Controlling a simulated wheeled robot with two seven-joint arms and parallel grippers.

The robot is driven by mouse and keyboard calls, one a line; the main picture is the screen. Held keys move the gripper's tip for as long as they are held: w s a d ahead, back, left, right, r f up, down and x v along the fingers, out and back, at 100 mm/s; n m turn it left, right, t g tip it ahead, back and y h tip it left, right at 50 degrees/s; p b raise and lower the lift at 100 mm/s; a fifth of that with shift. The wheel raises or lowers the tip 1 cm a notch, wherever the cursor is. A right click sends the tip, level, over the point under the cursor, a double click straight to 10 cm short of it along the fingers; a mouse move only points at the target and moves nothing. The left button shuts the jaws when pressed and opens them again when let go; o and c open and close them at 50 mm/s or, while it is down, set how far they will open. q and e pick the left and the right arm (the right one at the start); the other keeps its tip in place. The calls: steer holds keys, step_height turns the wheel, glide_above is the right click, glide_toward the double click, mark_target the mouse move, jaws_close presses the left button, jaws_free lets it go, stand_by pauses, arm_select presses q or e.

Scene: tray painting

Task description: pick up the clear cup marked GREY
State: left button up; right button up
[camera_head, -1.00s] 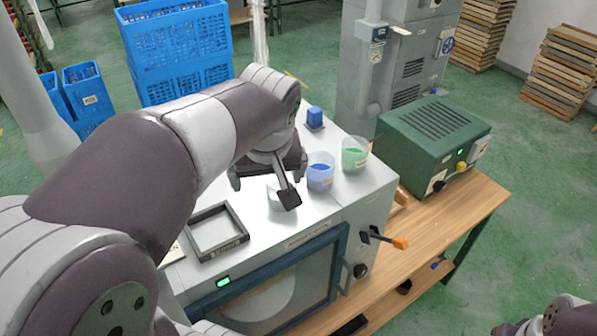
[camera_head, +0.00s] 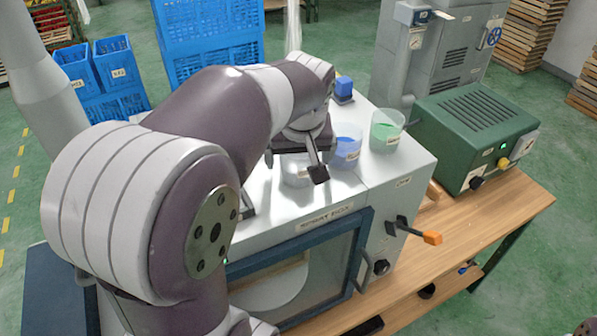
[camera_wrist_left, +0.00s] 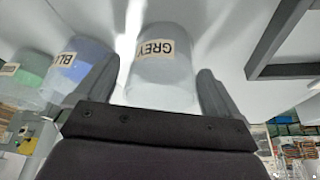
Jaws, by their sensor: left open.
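The clear cup marked GREY (camera_wrist_left: 160,78) stands on the white top of the spray box (camera_head: 375,195), its label facing the left wrist camera. In the head view the cup (camera_head: 295,176) is partly hidden behind my left gripper (camera_head: 293,165). My left gripper is open, and in the left wrist view its fingers (camera_wrist_left: 155,80) stand on either side of the cup, with visible gaps. I cannot tell how deep the cup sits between them. My right gripper is not clearly in view.
A cup with blue contents (camera_head: 346,152) stands close beside the left gripper, with a green one (camera_head: 386,135) farther right. A dark-framed tray (camera_wrist_left: 285,45) lies on the other side. A blue block (camera_head: 343,88) sits at the back. A green machine (camera_head: 470,125) stands right.

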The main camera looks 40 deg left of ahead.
arm_select(q)
steer(key=shift+s, duration=0.2)
steer(key=shift+w, duration=0.15)
steer(key=c, duration=1.1)
steer(key=shift+c, duration=0.2)
steer(key=shift+r, duration=0.15)
